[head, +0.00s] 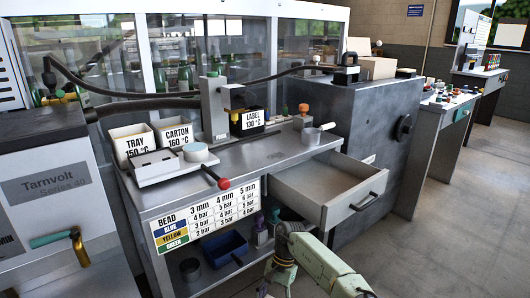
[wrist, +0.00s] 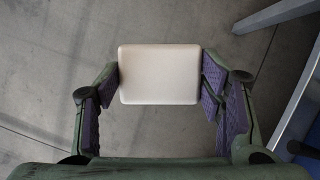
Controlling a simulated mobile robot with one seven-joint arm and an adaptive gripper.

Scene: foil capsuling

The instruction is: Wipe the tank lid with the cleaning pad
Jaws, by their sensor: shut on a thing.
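The cleaning pad (wrist: 159,70) is a pale, rounded square block in the wrist view. My gripper (wrist: 160,88) is shut on it, with purple-lined fingers at its left and right edges, and holds it above the grey floor. In the head view, the grey unit (head: 62,183) marked Tarnvolt Series 40 stands at the left. Its dark flat top (head: 40,124) appears to be the tank lid. My pale green arm shows at the bottom, right of and apart from this unit. The pad and fingertips cannot be made out in the head view.
A black hose (head: 150,103) runs beside the dark top. A teal-handled tap (head: 60,238) juts from the unit's front. The metal bench (head: 255,160) carries tubs and a press, and its open drawer (head: 335,185) sticks out near my arm. The floor at right is clear.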

